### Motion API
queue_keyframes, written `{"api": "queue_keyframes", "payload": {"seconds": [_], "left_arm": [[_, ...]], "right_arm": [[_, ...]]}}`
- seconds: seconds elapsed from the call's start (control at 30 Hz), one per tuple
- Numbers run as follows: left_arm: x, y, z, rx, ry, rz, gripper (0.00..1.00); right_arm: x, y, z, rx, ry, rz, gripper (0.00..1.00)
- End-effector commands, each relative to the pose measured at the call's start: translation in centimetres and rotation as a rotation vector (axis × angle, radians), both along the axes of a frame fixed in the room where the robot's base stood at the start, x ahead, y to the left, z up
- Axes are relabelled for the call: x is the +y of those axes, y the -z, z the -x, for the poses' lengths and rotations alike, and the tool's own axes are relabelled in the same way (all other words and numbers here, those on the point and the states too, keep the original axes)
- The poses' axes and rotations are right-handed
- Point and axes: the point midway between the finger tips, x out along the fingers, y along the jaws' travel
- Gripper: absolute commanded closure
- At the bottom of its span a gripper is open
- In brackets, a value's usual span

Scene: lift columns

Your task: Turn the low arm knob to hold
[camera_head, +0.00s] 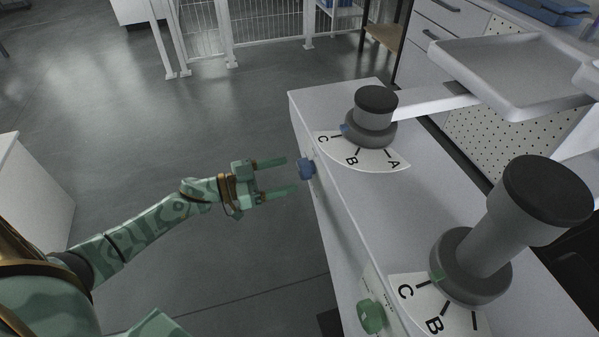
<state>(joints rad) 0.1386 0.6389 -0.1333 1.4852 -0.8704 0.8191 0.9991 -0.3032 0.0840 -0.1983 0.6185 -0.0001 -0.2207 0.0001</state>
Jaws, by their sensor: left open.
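A blue knob (307,168) sits on the front face of the white cabinet (330,205), below the shorter grey column (374,117). That column carries an arm with a tray and has a dial lettered A, B, C, with a blue mark near C. A green knob (371,316) is lower on the same face, by the taller column (500,232), whose green mark is near C. My left gripper (293,175) is open and empty, its fingers pointing at the blue knob with the tips just short of it. I cannot read the knob's setting. My right gripper is out of view.
The grey tray (508,75) reaches out at the upper right from the shorter column. White railings (262,40) stand at the back, and a white box-like unit (32,190) is at the left edge. The floor left of the cabinet is clear.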

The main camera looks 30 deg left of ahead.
Motion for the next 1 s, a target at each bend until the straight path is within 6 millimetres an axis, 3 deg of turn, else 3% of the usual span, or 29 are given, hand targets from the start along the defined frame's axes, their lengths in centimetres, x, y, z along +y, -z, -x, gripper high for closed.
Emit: {"api": "queue_keyframes", "payload": {"seconds": [0.23, 0.6, 0.77, 1.0], "left_arm": [[-2.5, 0.2, -2.9, 0.001, -0.001, -0.001, 0.31], [-3.0, 0.0, -3.4, 0.001, -0.001, -0.001, 0.31], [-3.0, 0.0, -3.3, 0.001, -0.001, -0.001, 0.73], [-2.9, 0.0, -3.3, -0.004, -0.001, -0.008, 0.74]], "right_arm": [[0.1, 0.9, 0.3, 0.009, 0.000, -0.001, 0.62], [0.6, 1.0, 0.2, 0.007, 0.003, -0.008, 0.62], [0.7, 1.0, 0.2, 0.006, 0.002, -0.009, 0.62], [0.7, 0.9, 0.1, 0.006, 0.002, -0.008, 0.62]]}}
